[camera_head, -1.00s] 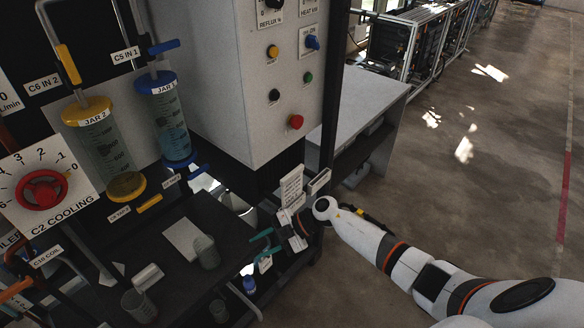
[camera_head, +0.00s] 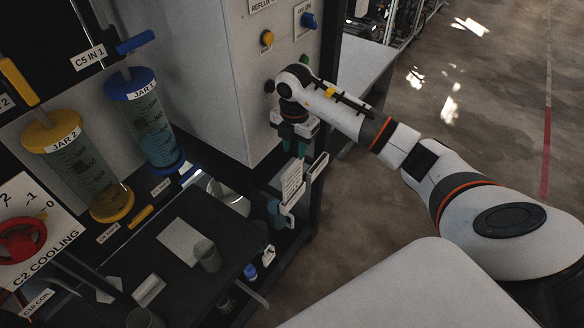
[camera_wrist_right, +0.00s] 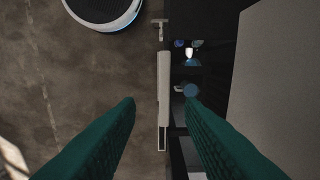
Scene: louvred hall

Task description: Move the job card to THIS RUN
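A white card with printed lines (camera_head: 291,181) stands upright in a holder at the dark rack's front corner; I take it for the job card. A smaller white label plate (camera_head: 319,167) is to its right; its words are too small to read. My right gripper (camera_head: 296,150) points down above the card, not touching it. In the right wrist view its teal fingers (camera_wrist_right: 160,112) are open and apart, with nothing gripped. A pale narrow strip (camera_wrist_right: 163,85), probably the holder or card seen from above, lies below the gap. My left gripper is not in view.
The grey control cabinet (camera_head: 240,90) with knobs stands close behind my right gripper. A dark bench (camera_head: 185,270) holds a beaker (camera_head: 207,257) and a pale plate (camera_head: 180,241). Jars stand at the left (camera_head: 80,165). Open floor (camera_head: 460,130) lies to the right.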

